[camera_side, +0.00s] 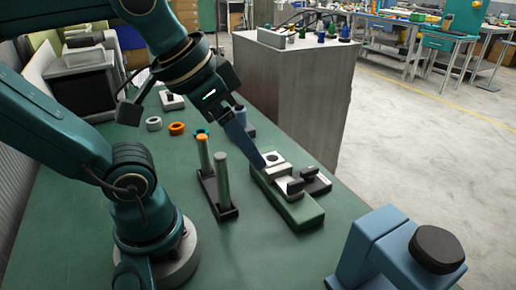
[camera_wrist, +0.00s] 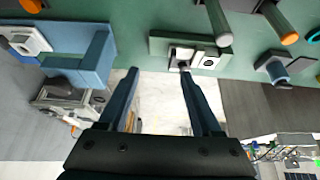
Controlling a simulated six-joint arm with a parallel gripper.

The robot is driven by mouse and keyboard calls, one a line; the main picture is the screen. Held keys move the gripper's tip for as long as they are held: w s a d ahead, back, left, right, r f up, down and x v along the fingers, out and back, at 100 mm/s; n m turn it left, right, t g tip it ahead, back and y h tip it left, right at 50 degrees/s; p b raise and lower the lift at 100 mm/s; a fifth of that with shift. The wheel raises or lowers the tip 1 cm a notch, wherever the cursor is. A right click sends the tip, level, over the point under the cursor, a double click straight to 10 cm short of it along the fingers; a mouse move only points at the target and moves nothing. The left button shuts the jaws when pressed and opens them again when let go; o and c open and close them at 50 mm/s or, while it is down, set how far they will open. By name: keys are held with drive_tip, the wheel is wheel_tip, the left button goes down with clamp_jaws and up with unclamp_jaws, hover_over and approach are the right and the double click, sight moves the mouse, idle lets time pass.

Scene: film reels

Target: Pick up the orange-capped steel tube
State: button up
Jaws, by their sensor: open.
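The orange-capped steel tube (camera_side: 204,158) stands upright in a dark two-post rack (camera_side: 228,213), at its left. A second tube (camera_side: 222,180) with a plain grey-green top stands beside it, on the right. In the wrist view the orange-capped tube (camera_wrist: 275,19) is at the upper right, and the plain one (camera_wrist: 216,21) is left of it. My gripper (camera_wrist: 160,73) is open and empty, its two blue fingers spread apart. In the side view my gripper (camera_side: 261,165) is right of both tubes, above a green fixture, not touching either tube.
The green fixture (camera_side: 298,212) with a pale plate lies below my fingers. A blue clamp-like stand (camera_side: 375,243) is at the front right. White (camera_side: 153,123) and orange (camera_side: 177,128) rings lie behind the rack. The left bench surface is mostly clear.

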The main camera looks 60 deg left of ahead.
drive_tip(key=a+f+m+g+y, duration=0.2)
drive_tip(key=a+m+g+y, duration=0.4)
drive_tip(key=a, duration=0.5)
wheel_tip(320, 180, up, 2)
drive_tip(key=m+g+y, duration=0.5)
drive_tip(key=g, duration=0.2)
hover_over(206, 142)
drive_tip(key=f, duration=1)
drive_tip(key=shift+w+d+f, duration=0.2)
drive_tip(key=shift+f, duration=0.5)
drive_tip(key=shift+s+a+f, duration=0.1)
drive_tip(key=shift+a+f, duration=0.05)
drive_tip(key=shift+f, duration=0.1)
drive_tip(key=shift+x, duration=2.35)
clamp_jaws()
